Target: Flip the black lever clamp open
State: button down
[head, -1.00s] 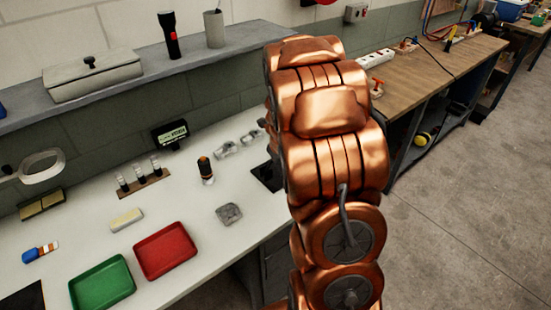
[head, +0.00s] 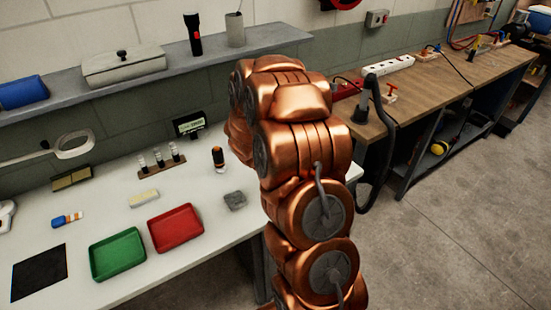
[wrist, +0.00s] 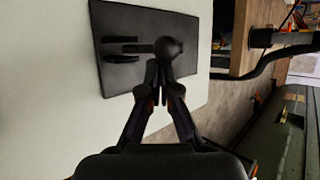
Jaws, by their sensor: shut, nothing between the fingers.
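In the wrist view, a black lever clamp (wrist: 135,48) sits on a dark rectangular plate (wrist: 115,80) on the white bench top. Its lever bar runs across the plate to a rounded dark knob at the right end. My gripper (wrist: 161,72) is shut and empty, with its fingertips together at the lower edge of that knob in the picture. I cannot tell whether they touch it. In the head view my copper arm covers the area where the clamp and gripper would be.
The white bench holds a red tray (head: 176,229), a green tray (head: 118,255), a grey block (head: 235,201) and an orange-and-black cylinder (head: 218,158) close to my arm. A wooden bench (head: 440,88) with a power strip (head: 388,64) stands to the right. Floor (head: 450,230) is clear.

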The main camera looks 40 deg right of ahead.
jog(key=shift+a+f, duration=0.2)
jog(key=shift+a, duration=0.05)
jog(key=shift+s+d+r+h, duration=0.15)
jog(key=shift+d+r+h, duration=0.05)
jog(key=shift+r+h, duration=0.1)
jog(key=shift+f, duration=0.1)
jog(key=shift+a, duration=0.1)
jog(key=shift+r+p, duration=0.4)
jog(key=shift+r, duration=0.45)
jog(key=a+f+p+v, duration=0.1)
jog(key=p+v, duration=0.1)
jog(key=v, duration=0.7)
jog(key=shift+a+r, duration=0.15)
jog(key=shift+a, duration=0.2)
